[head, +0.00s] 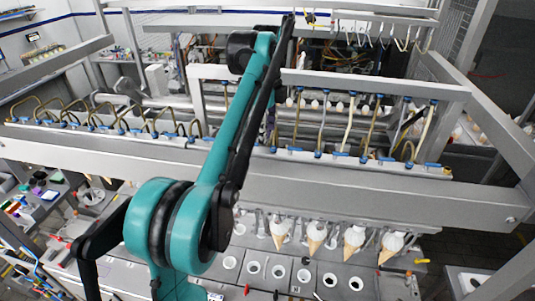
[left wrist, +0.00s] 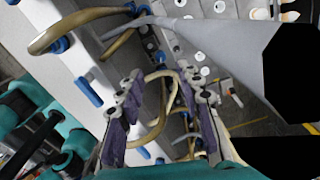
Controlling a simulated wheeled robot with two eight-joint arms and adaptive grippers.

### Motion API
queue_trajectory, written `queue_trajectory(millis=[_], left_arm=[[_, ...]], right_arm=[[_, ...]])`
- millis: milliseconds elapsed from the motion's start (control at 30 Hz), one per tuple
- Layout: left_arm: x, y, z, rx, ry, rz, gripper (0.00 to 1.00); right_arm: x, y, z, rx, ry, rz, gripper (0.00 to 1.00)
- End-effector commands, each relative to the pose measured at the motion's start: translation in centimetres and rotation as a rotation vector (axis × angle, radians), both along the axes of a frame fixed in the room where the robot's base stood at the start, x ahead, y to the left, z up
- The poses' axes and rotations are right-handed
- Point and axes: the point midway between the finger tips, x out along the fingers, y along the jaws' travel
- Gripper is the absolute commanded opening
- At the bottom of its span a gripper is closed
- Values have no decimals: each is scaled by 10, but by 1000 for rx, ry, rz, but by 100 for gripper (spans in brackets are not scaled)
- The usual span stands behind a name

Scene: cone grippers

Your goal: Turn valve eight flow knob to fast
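A row of valves with blue knobs and tan hoses runs along a metal rail (head: 400,168); one blue knob (head: 320,154) is on its right part. I cannot read which valve is number eight. My left gripper (head: 270,122) is at the rail near the middle, mostly hidden behind my teal arm. In the left wrist view, my left gripper (left wrist: 160,88) has its two purple-padded fingers spread apart. A curved tan hose (left wrist: 160,76) shows between them. A blue knob (left wrist: 88,85) is left of the fingers, apart from them. The knob's flow setting cannot be made out. My right gripper is out of view.
Below the rail, several white-topped cones (head: 354,238) hang over a grey panel with round holes (head: 304,276). A metal beam (head: 380,88) crosses above the rail. More hoses (head: 90,117) line the rail at left. A cluttered bench (head: 45,195) is at lower left.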

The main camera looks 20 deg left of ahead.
Motion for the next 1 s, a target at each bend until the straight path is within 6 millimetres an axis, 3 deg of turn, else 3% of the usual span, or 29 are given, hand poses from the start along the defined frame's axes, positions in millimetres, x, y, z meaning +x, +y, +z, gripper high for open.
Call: queue_trajectory(millis=[400,800,933,1000], left_arm=[[-1,0,-60,2,1,3,36],[-1,0,-70,2,2,3,36],[-1,0,-70,2,2,3,2],[-1,0,-70,2,2,3,0]], right_arm=[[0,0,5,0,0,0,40],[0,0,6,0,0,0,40],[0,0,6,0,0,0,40],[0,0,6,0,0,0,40]])
